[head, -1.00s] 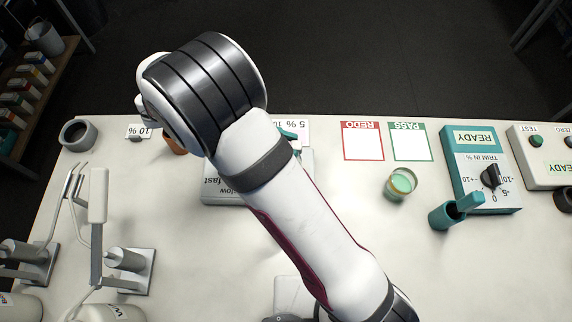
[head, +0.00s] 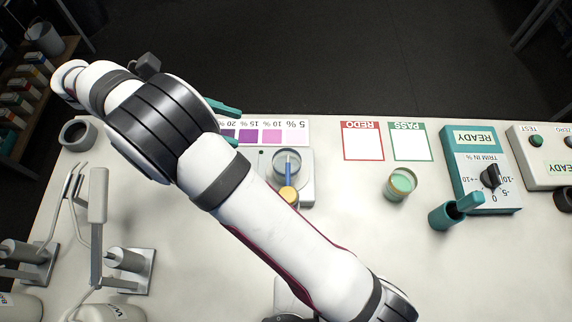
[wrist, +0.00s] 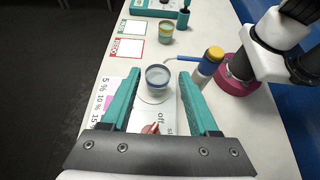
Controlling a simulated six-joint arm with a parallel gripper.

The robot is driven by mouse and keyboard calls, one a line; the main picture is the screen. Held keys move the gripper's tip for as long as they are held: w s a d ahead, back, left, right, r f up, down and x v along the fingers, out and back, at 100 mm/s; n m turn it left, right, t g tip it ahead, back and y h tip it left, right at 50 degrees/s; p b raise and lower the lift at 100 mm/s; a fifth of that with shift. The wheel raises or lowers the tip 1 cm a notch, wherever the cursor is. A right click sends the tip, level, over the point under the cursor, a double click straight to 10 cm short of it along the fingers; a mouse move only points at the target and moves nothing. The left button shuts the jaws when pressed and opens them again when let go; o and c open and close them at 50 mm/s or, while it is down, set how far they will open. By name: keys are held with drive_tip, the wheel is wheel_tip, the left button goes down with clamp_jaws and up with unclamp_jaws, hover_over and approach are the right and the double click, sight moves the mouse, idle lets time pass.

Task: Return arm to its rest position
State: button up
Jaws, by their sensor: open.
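My gripper (head: 232,123) is open and empty. In the head view its teal fingers show past my arm, near the colour chart (head: 265,132). In the wrist view my gripper (wrist: 159,75) points over the white stirrer plate (wrist: 150,116), with a finger on each side of the picture of it. A glass beaker (head: 287,160) with grey-blue contents stands on the plate; it also shows in the wrist view (wrist: 157,79), apart from the fingers as far as I can tell. My arm hides part of the chart and plate.
A jar (head: 400,184) is near the PASS card (head: 410,142) and REDO card (head: 362,141). A teal READY box (head: 480,170) is at right. Metal stands (head: 97,220) are at left.

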drive_tip(key=shift+a, duration=0.15)
drive_tip(key=s+d+r+m+g+y, duration=0.25)
drive_tip(key=d+m, duration=0.25)
drive_tip(key=d, duration=0.4)
drive_tip(key=s+d+r+m+g+y, duration=0.1)
drive_tip(key=s+d+r+m+y, duration=0.3)
drive_tip(key=d, duration=0.4)
drive_tip(key=s+f+m+t+y, duration=0.1)
drive_tip(key=s+f+m+y, duration=0.2)
drive_tip(key=s+m, duration=0.2)
drive_tip(key=s+d+f+m+t+y, duration=0.1)
drive_tip(key=s+f+m+t+y, duration=0.1)
drive_tip(key=m, duration=0.7)
drive_tip(key=s+f+y, duration=0.1)
drive_tip(key=s+y, duration=0.1)
drive_tip(key=s, duration=0.1)
drive_tip(key=shift+f+m, duration=0.3)
drive_tip(key=shift+f, duration=0.05)
